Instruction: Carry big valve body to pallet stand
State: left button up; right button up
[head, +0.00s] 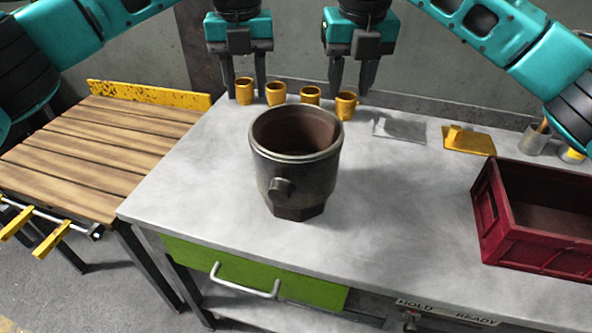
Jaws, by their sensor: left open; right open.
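The big valve body (292,185) is a dark metal, open-topped cup with a hexagonal foot and a round side boss. It stands upright on the grey workbench (400,215), near its front left part. The pallet stand (95,145), with wooden slats and a yellow back rail, is to the left of the bench; its visible slats are bare. My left gripper (246,88) is open and empty, above the back of the bench behind the valve body. My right gripper (350,85) is also open and empty, to its right. Neither touches the valve body.
Several small yellow cups (276,93) stand in a row at the back, close to my fingertips. A red crate (535,215) sits at the bench's right. A yellow block on a plate (468,139) lies at the back right. A green drawer (250,272) is under the bench's front.

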aim_at(253, 139)
pick_arm(q)
jog(key=shift+f, duration=0.1)
jog(key=shift+s+f, duration=0.1)
jog(key=shift+f, duration=0.15)
pick_arm(e)
jog(key=shift+f, duration=0.35)
pick_arm(q)
notch_tip(253, 139, down, 12)
jog(key=shift+f, duration=0.15)
pick_arm(e)
jog(key=f, duration=0.4)
jog(key=w+f, duration=0.1)
jog(key=f, duration=0.7)
jog(key=shift+w+a, duration=0.1)
jog(key=shift+w, duration=0.3)
pick_arm(q)
grip_shut()
pick_arm(e)
grip_shut()
pick_arm(q)
jog(key=shift+w+r, duration=0.3)
jog(key=shift+r, duration=0.05)
pick_arm(e)
jog(key=shift+w+r, duration=0.2)
jog(key=shift+r, duration=0.15)
